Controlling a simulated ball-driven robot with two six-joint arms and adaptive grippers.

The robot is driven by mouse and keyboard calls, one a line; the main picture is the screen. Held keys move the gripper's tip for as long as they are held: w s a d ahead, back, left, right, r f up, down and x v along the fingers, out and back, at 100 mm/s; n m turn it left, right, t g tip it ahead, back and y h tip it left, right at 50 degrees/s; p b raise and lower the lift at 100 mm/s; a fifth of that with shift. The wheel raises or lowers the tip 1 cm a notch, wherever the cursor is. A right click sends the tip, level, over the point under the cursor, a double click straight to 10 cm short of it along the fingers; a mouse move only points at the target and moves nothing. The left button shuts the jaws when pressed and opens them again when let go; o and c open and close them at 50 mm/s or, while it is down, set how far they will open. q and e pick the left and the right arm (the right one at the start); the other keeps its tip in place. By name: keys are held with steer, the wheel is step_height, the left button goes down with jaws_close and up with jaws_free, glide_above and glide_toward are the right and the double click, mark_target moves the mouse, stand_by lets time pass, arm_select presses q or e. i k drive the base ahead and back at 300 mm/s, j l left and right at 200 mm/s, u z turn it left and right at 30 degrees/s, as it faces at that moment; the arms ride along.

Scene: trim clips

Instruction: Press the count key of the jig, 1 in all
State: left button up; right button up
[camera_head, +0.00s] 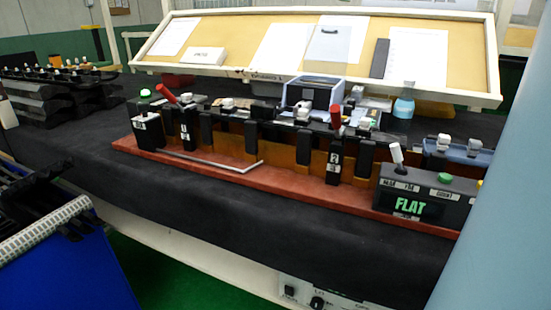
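The jig has a long red base (290,193) on the dark bench, with several black upright posts and two red-handled levers (335,117) (166,94). At its right end is a black control box (425,197) with a display reading "FLAT" in green. On top of the box are a pale toggle lever (397,155) and a green round key (445,178); the small label by the key seems to read "COUNT". Neither of my grippers can be made out in this view.
A tilted board (225,57) with papers stands behind the jig. A blue bottle (404,104) and a grey-blue bin (314,91) are behind it. A blue container (75,270) is at lower left. A large pale blue cylinder fills the right edge. The bench front is clear.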

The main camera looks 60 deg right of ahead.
mark_target(446, 178)
steer(key=k+l+z, duration=0.1)
steer(key=z, duration=2.65)
